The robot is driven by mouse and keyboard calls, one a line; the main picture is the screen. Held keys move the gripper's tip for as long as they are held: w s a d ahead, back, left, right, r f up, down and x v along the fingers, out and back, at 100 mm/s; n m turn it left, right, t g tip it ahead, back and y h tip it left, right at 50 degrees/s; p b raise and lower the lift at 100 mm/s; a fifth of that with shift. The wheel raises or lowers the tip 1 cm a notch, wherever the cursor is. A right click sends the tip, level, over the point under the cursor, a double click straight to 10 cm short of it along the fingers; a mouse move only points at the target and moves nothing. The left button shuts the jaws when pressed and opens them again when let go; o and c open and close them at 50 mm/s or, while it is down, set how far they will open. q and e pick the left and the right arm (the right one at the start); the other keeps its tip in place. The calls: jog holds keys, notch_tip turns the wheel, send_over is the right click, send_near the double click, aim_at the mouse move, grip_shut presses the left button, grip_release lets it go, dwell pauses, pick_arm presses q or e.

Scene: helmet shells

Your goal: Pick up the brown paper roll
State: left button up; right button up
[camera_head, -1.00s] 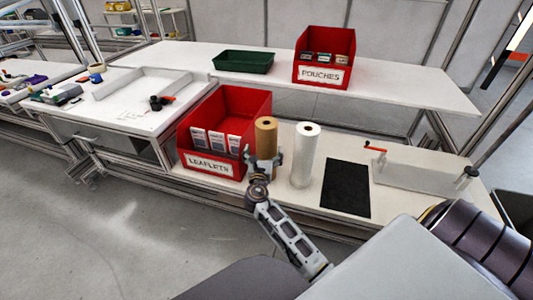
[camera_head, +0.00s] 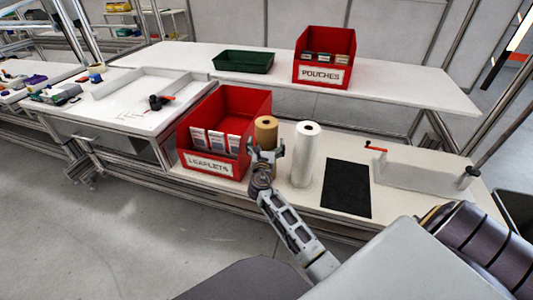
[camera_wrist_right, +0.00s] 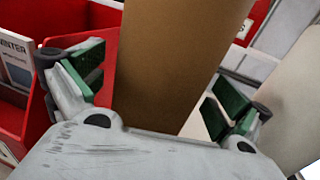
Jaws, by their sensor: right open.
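The brown paper roll (camera_head: 266,131) stands upright on the lower bench, between the red leaflets bin and a white roll. My right gripper (camera_head: 266,151) is in front of it in the head view and hides its lower part. In the right wrist view the brown roll (camera_wrist_right: 178,60) fills the middle, between the two open fingers with green pads (camera_wrist_right: 158,92). A gap shows beside the left pad; contact on the right side is hard to tell. My left gripper is not in view.
The red leaflets bin (camera_head: 245,103) stands close on the left. The white roll (camera_head: 304,156) stands close on the right. A black mat (camera_head: 347,188) lies further right. A shelf above holds a green tray (camera_head: 243,62) and a red pouches bin (camera_head: 323,42).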

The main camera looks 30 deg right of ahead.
jog(key=shift+w+d, duration=0.3)
jog(key=shift+w, duration=0.1)
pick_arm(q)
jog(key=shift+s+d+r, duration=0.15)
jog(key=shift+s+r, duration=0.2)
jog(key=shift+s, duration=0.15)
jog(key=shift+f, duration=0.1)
pick_arm(e)
jog(key=shift+c, duration=1.3)
jog(key=c, duration=1.7)
jog(key=shift+r, duration=0.15)
jog(key=shift+c, duration=0.6)
jog(key=shift+w, duration=0.1)
